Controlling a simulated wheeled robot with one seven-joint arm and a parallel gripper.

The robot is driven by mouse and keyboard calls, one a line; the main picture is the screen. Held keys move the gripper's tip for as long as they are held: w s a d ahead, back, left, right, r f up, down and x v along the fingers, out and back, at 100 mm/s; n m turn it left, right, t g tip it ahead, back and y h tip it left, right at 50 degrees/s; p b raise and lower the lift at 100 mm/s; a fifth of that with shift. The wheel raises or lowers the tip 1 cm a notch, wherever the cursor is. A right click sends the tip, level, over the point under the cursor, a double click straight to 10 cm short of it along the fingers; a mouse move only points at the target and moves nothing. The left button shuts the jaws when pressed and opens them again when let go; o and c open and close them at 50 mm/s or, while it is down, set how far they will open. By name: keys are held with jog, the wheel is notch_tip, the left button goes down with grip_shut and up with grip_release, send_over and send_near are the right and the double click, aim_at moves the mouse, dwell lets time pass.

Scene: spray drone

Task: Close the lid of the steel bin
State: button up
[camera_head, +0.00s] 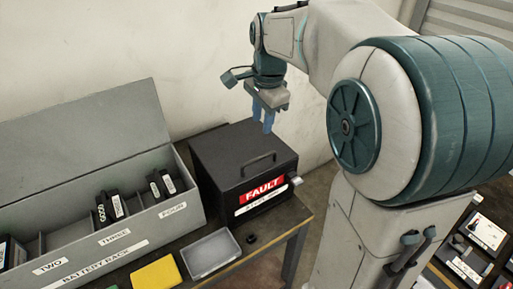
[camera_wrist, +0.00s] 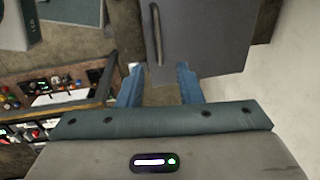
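The dark steel bin (camera_head: 220,180) stands at the bench's right end, with a red FAULT label on its front. Its lid (camera_head: 225,145) looks flat on top, with a bar handle (camera_head: 258,158) near the front edge. In the wrist view the dark lid (camera_wrist: 210,35) fills the top middle, with its handle (camera_wrist: 156,35) left of centre. My gripper (camera_head: 263,118) is above the bin's far right part, pointing down. Its two blue fingers (camera_wrist: 159,88) are apart with nothing between them. The fingers appear clear of the lid and handle.
A grey battery rack (camera_head: 115,240) with a raised rear panel stands left of the bin and holds several black batteries. A yellow pad (camera_head: 156,276) and a grey tray (camera_head: 210,252) lie in front. A wall is behind. Shelves with small items (camera_head: 470,250) stand lower right.

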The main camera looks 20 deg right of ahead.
aim_at(259, 158)
jog(key=f, duration=0.4)
jog(key=w+f, duration=0.1)
jog(key=f, duration=0.3)
jog(key=f+p, duration=0.1)
jog(key=f, duration=0.3)
jog(key=shift+w+a, duration=0.25)
grip_shut()
dwell(0.7)
grip_release()
jog(key=shift+r, duration=0.15)
